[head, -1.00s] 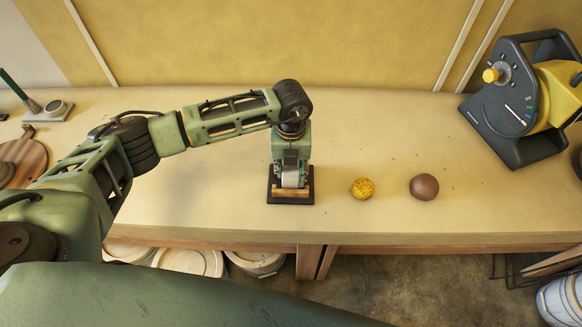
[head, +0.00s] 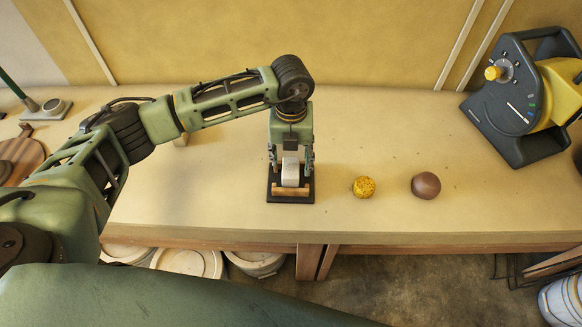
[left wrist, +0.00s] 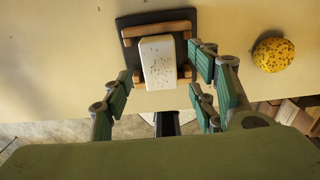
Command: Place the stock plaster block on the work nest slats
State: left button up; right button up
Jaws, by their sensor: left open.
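The white, speckled plaster block (head: 290,172) rests on the wooden slats (head: 291,191) of the dark work nest (head: 270,187). In the left wrist view the block (left wrist: 158,62) lies across both slats (left wrist: 156,30) on the nest's dark base (left wrist: 128,50). My left gripper (head: 291,160) is open just above the block, with a finger on each side. In the left wrist view the fingers (left wrist: 163,88) stand apart from the block's sides. My right gripper is not in view.
A yellow speckled ball (head: 364,187) and a brown ball (head: 426,185) lie right of the nest on the bench (head: 385,130). A dark and yellow machine (head: 515,100) stands at the back right. The bench's front edge is close to the nest.

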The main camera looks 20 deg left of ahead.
aim_at(291, 168)
pick_arm(q)
notch_tip(291, 168, up, 8)
jog(key=b, duration=0.1)
jog(key=shift+f+b, duration=0.2)
jog(key=shift+b, duration=0.15)
